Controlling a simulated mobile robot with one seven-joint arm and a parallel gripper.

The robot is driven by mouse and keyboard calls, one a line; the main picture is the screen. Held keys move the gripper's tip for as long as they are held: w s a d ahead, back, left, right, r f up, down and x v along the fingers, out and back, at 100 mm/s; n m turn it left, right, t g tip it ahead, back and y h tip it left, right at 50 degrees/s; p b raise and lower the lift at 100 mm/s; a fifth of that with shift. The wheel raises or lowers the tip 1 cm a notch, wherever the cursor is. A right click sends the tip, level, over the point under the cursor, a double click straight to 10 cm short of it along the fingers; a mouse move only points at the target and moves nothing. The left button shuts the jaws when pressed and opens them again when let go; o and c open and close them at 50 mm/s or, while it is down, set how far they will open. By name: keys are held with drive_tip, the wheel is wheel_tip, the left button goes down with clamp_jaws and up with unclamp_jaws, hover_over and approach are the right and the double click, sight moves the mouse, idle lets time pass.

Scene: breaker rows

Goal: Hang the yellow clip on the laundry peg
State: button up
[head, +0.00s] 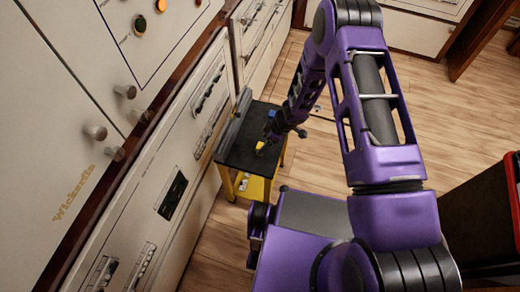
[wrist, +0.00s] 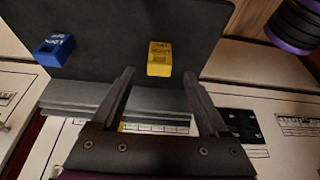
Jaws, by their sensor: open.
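The yellow clip (wrist: 159,58) is a small block with dark lettering, lying on the dark top of a small stand. My gripper (wrist: 159,76) is open. In the wrist view the clip appears just beyond and between its fingertips, with nothing held. In the head view a bit of the yellow clip (head: 261,147) shows by the gripper end, which is mostly hidden by my own arm. Several round pegs, one of them here (head: 125,91), stick out of the cabinet front at the left. I cannot tell which is the laundry peg.
A blue clip (wrist: 54,50) with lettering lies on the same stand, left of the yellow one in the wrist view. The stand (head: 232,160) has a black top and yellow legs, close beside the cream cabinets (head: 150,215). Wooden floor (head: 440,100) lies open to the right.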

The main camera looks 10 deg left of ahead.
sight(261, 146)
drive_tip(key=x, duration=0.5)
drive_tip(key=shift+r, duration=0.1)
drive_tip(key=shift+d, duration=0.1)
clamp_jaws()
